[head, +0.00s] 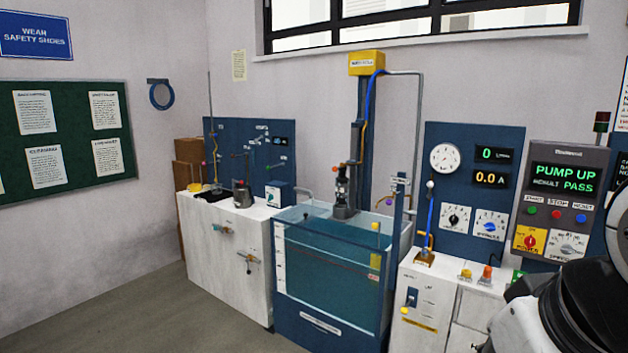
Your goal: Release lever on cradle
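A dark upright pump-like unit (342,186) stands in a grey holder (345,212) over the middle of the water tank (300,320). This holder may be the cradle, but no label can be read on it. A small orange-red tip shows at the unit's upper left; I cannot tell if it is the lever. Another dark grey unit (242,194) stands on the white bench at left, with small handles on that bench's front. My gripper is not in view; only part of my arm shows at the lower right.
A blue post with a yellow head (366,62) rises behind the tank. The white left bench (225,248) and a white right cabinet (425,300) flank the tank. A control panel (562,200) reads "PUMP UP" and "RESULT PASS". Grey floor is clear at lower left.

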